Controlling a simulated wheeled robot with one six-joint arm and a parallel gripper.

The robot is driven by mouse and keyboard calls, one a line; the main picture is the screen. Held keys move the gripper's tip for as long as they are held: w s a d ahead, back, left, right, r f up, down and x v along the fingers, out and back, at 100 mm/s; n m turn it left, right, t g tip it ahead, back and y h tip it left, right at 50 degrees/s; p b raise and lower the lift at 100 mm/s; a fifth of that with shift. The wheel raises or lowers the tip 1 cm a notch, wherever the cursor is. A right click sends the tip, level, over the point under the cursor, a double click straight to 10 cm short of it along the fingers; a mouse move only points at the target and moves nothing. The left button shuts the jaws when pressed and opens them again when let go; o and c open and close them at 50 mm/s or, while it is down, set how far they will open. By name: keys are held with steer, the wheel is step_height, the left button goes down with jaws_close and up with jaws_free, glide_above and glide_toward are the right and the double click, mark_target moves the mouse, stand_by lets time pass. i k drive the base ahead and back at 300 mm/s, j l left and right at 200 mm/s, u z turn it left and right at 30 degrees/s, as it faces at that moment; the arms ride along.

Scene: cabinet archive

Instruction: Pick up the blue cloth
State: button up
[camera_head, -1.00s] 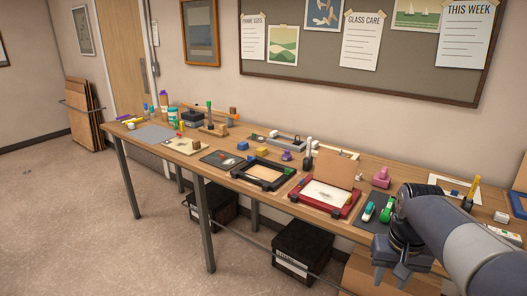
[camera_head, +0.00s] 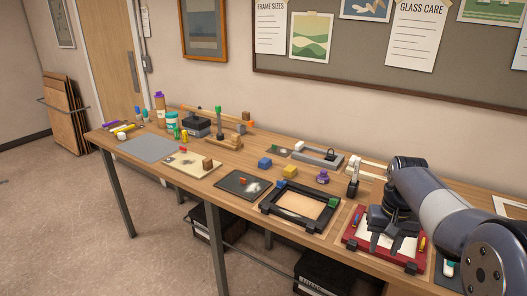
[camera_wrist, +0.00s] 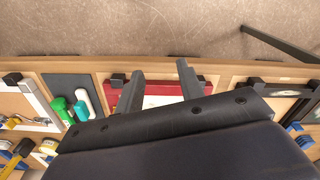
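My gripper (camera_head: 385,242) is open and empty, with its two fingers apart, above the red frame (camera_head: 351,241) at the right of the bench. In the wrist view my gripper (camera_wrist: 160,70) also shows spread fingers in front of the red frame (camera_wrist: 116,97). A small blue block-like piece (camera_head: 264,163) lies on the bench behind the black frame, left of my gripper and apart from it. A smaller blue piece (camera_head: 282,185) rests on the black frame's back left corner. I cannot tell which of these, if either, is the blue cloth.
The black frame (camera_head: 268,207) lies left of the red one. A yellow block (camera_head: 289,171), a purple object (camera_head: 322,177) and a grey frame tool (camera_head: 320,157) stand behind it. Open floor (camera_head: 70,230) is in front.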

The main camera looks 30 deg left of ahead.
mark_target(265, 163)
steer(key=i+j+z, duration=0.1)
steer(key=j, duration=0.65)
steer(key=i+j+z, duration=0.15)
steer(key=i+j, duration=0.15)
steer(key=j, duration=0.5)
steer(key=i+j+z, duration=0.1)
steer(key=j, duration=0.65)
steer(key=i+j+z, duration=0.15)
steer(key=j, duration=0.7)
steer(key=j+z, duration=0.1)
steer(key=j, duration=0.7)
steer(key=i, duration=0.05)
